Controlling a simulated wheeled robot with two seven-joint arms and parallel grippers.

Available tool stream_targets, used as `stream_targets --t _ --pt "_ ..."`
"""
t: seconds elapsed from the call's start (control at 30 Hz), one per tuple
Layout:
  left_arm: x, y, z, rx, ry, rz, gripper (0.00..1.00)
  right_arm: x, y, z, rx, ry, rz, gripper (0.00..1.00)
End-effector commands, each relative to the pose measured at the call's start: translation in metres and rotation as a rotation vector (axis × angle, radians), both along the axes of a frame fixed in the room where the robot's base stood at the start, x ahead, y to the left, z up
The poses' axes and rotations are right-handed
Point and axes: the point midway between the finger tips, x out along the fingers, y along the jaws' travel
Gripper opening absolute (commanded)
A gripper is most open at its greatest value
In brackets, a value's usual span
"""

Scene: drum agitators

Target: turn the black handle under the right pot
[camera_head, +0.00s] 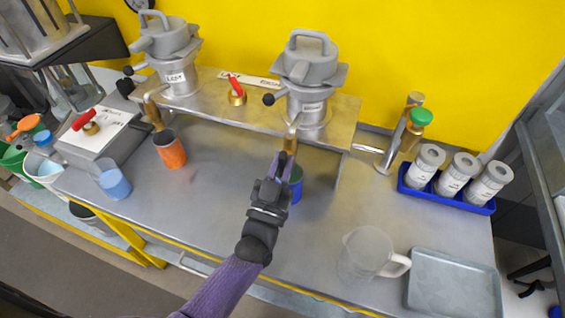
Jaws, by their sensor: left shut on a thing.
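The right pot (309,62) is a grey lidded vessel set on the metal shelf. A black ball-ended handle (268,99) sticks out to the left below it. A brass outlet (291,142) hangs down in front of the shelf. A blue cup (297,183) is under this outlet. My left gripper (282,165) is below the black handle and apart from it, shut on the blue cup at its left side; the fingers partly hide the cup. My right gripper is not in view.
The left pot (166,38) has its own black knob and outlet, with an orange cup (170,150) below. A clear jug (366,255), a grey tray (453,284) and a blue rack (445,193) with grey containers stand right. The bench between the orange cup and my arm is clear.

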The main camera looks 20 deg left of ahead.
Motion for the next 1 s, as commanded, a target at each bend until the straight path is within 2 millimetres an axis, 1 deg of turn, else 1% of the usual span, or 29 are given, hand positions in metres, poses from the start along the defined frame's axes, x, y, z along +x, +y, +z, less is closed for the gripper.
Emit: stream_targets --t 0.53,0.57,0.6,0.67,0.7,0.73,1.0 --pt "-0.0004 -0.0002 -0.0018 -0.024 0.006 0.000 0.00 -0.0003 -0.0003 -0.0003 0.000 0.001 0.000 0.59" --pt "-0.0004 -0.0002 -0.0018 -0.024 0.006 0.000 0.21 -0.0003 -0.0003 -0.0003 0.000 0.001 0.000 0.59" --pt "-0.0004 -0.0002 -0.0017 -0.023 0.006 -0.001 0.30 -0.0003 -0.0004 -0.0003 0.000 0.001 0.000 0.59" --pt "-0.0003 -0.0001 -0.0015 -0.024 0.006 0.000 0.42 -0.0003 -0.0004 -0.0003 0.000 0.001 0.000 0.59" --pt "-0.0003 -0.0001 -0.0013 -0.024 0.005 0.000 0.51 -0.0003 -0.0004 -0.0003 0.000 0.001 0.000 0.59" --pt "-0.0003 -0.0001 -0.0012 -0.023 0.005 0.000 0.54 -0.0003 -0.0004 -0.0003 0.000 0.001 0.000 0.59" --pt "-0.0015 0.0001 -0.0012 -0.023 0.003 0.000 0.54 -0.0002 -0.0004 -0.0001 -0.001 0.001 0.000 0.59"
